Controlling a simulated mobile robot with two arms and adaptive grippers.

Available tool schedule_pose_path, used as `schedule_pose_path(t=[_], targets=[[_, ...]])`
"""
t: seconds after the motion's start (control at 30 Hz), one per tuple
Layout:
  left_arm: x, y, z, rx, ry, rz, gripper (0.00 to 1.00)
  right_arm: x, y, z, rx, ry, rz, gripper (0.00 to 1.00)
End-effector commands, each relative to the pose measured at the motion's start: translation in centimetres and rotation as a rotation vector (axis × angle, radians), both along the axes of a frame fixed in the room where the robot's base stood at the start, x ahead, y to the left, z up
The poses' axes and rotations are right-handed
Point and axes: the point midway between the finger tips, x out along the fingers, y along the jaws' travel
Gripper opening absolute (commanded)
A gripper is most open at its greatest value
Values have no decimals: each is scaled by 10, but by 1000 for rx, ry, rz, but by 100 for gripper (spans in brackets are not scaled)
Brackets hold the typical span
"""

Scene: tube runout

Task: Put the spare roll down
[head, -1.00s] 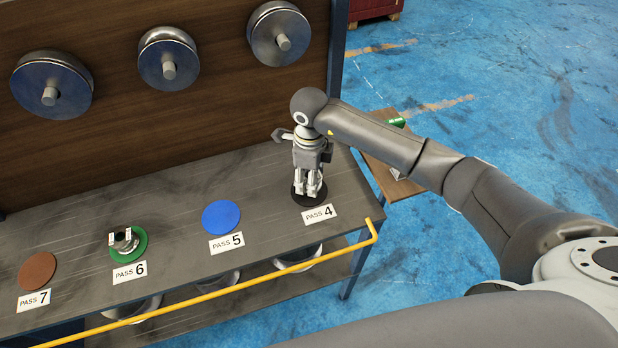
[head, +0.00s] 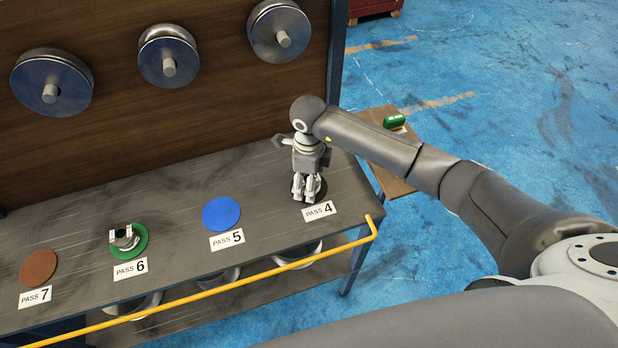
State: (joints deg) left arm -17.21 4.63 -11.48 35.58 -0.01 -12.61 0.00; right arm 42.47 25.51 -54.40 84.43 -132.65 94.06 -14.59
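My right gripper (head: 305,194) points down over the dark disc (head: 322,187) at the PASS 4 label, and its fingers hide part of that disc. The fingertips are close together; whether they are open, or hold anything between them, I cannot make out. No roll shows clearly at the fingers. A small silvery roll-like piece (head: 123,239) with white tags sits on the green disc (head: 139,247) at PASS 6. Which thing is the spare roll I cannot tell. My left gripper is out of view.
The grey bench (head: 175,220) also carries a bare blue disc (head: 221,214) at PASS 5 and a bare brown disc (head: 39,267) at PASS 7. A yellow rail (head: 225,287) runs along its front. A green object (head: 394,122) lies on a side table (head: 372,115) behind my arm.

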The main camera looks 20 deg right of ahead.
Motion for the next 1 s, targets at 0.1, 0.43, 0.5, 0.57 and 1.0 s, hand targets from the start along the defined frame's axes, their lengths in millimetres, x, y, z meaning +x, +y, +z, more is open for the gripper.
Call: schedule_pose_path(t=[0.1, 0.43, 0.5, 0.57, 1.0], targets=[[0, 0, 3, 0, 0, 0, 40, 0, 0, 3, 0, 0, 0, 74], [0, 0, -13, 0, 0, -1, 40, 2, 0, 56, 0, -7, 2, 74], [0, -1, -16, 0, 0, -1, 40, 2, 0, 72, 0, -7, 1, 74], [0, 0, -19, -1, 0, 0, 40, 2, 0, 84, 1, -6, 1, 74], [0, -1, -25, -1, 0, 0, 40, 0, 0, 123, 0, 0, -1, 74]])
